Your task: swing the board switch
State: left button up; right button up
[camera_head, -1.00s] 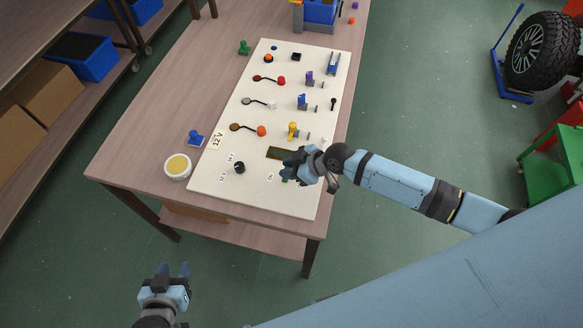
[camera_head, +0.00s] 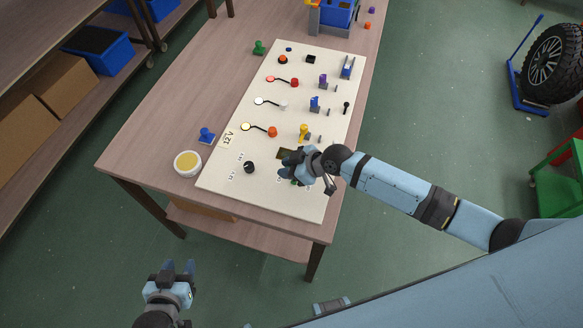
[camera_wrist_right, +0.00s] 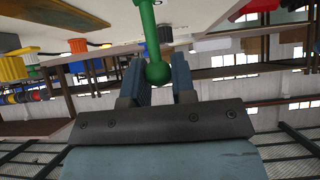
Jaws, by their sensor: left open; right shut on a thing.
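The white switch board (camera_head: 225,180) lies on the wooden table. At its near end, my right gripper (camera_head: 289,160) is low over the board and hides most of the switch. In the right wrist view, the green switch lever (camera_wrist_right: 150,35) with a ball end stands between the two fingers of my right gripper (camera_wrist_right: 158,85), which is shut on it. The round indicators at the left ends of the wired pairs look bright: one red-rimmed (camera_head: 270,79), one white (camera_head: 258,101), one yellowish (camera_head: 246,127). My left gripper (camera_head: 180,268) is open and empty, away from the table.
A black knob (camera_head: 249,167) and a yellow key-like part (camera_head: 304,131) are on the board near my right gripper. Open floor lies around my left gripper.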

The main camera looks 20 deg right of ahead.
jog(key=shift+w+a+f, duration=0.2)
jog(key=shift+w+a, duration=0.1)
jog(key=shift+a, duration=0.15)
jog(key=o, duration=0.8)
jog(key=shift+d, duration=0.1)
jog(key=shift+b+v, duration=1)
jog(key=shift+v, duration=5.9)
